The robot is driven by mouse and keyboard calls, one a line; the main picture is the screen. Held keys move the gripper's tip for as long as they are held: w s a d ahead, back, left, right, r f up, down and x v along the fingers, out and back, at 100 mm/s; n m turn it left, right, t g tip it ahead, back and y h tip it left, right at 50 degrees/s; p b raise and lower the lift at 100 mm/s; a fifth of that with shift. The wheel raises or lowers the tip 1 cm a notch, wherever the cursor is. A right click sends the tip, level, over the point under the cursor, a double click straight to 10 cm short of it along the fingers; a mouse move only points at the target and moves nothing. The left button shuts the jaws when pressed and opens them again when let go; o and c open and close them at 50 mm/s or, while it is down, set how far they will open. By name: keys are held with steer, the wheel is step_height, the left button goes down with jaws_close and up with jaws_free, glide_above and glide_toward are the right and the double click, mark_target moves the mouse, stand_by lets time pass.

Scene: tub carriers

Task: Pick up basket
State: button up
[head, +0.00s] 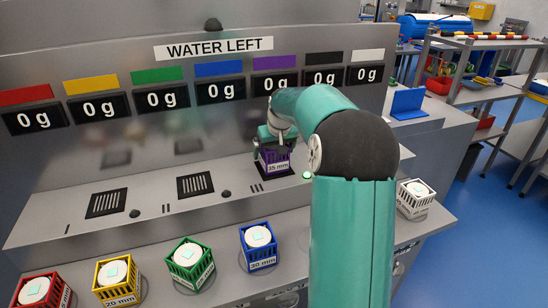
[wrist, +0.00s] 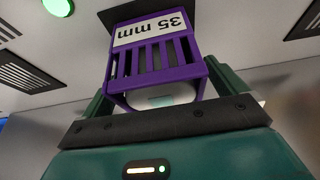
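A purple slatted basket (head: 274,160) labelled "35 mm" stands at the dark grille on the raised steel ledge, below the purple-marked 0 g display. It fills the upper middle of the wrist view (wrist: 158,60), its label upside down there, with a pale round piece inside. My gripper (head: 272,142) is at this basket from above. In the wrist view its green fingers (wrist: 162,88) lie at the left and right sides of the basket, very near its walls. Whether they press on it is unclear. The basket looks low, at the grille.
Red (head: 38,291), yellow (head: 118,285), green (head: 190,262) and blue (head: 259,248) baskets stand along the lower front ledge. A white basket (head: 416,200) stands at the right. Two bare grilles (head: 196,185) lie left of my gripper. The display panel (head: 150,60) rises behind.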

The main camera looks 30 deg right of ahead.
steer(key=shift+r, duration=0.1)
steer(key=c, duration=1.4)
steer(key=shift+o, duration=0.2)
steer(key=shift+r, duration=0.85)
steer(key=s+a+r, duration=0.9)
steer(key=s+r, duration=0.1)
steer(key=r, duration=0.1)
steer(key=shift+s+a, duration=0.2)
steer(key=shift+a, duration=0.05)
